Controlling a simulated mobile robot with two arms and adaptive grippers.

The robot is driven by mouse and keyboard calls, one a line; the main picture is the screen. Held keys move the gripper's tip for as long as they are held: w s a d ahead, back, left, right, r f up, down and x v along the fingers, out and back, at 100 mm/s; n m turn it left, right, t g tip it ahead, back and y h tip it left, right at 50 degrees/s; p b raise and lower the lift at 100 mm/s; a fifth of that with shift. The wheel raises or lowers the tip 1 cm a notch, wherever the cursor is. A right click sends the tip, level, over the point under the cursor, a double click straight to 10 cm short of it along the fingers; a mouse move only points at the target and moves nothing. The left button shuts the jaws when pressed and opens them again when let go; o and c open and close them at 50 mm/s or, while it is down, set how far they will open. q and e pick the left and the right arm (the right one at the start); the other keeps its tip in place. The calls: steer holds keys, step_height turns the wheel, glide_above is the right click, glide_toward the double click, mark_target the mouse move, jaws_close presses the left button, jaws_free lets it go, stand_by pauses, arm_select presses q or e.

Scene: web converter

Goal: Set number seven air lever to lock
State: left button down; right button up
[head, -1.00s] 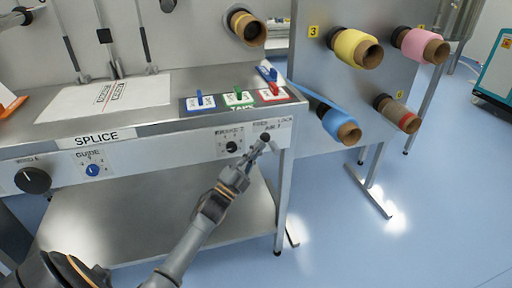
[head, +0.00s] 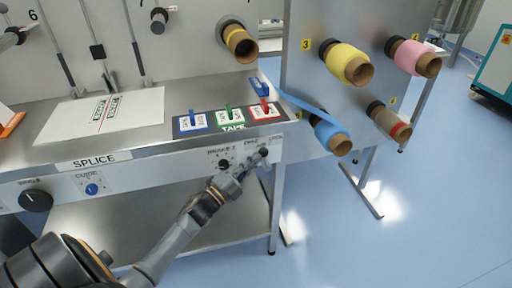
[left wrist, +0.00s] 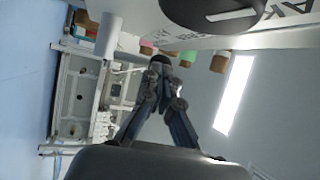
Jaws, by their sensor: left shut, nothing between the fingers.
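In the head view, the air lever (head: 263,152) shows as a small dark knob on the machine's front panel, under the FEED, AIR and LOCK lettering. The fingers of my left gripper (head: 254,162) are at the lever, reaching it from the lower left. They are shut with nothing between them. Whether they touch the lever is too small to tell, and they partly cover the lettering. In the left wrist view, the shut fingertips (left wrist: 160,66) meet at a dark round end close to the panel. My right gripper is not in view.
A black knob (head: 224,164) sits just left of the lever, also large in the left wrist view (left wrist: 212,12). Blue, green and red switches stand on the table (head: 140,140) above. Tape rolls (head: 347,65) hang at the right. Open floor (head: 330,230) lies to the lower right.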

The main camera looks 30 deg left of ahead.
mark_target(266, 153)
arm_select(q)
steer(key=w+d+r+m+g+p, duration=0.1)
steer(key=g+p, duration=0.1)
steer(key=p, duration=0.3)
steer(key=r+m+g+p, duration=0.1)
steer(key=g+p, duration=0.1)
steer(key=p, duration=0.3)
steer(key=shift+w+d+r+y, duration=0.2)
steer(key=shift+w+d+y, duration=0.1)
steer(key=shift+w+d, duration=0.1)
steer(key=shift+w+d+f, duration=0.15)
steer(key=shift+w+f, duration=0.05)
steer(key=shift+f, duration=0.05)
steer(key=shift+w+d+r+b, duration=0.1)
steer(key=shift+w+d+b, duration=0.25)
steer(key=shift+w+d, duration=0.7)
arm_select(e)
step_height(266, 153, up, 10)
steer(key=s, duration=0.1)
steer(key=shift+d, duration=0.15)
arm_select(q)
steer(key=shift+w+r, duration=0.1)
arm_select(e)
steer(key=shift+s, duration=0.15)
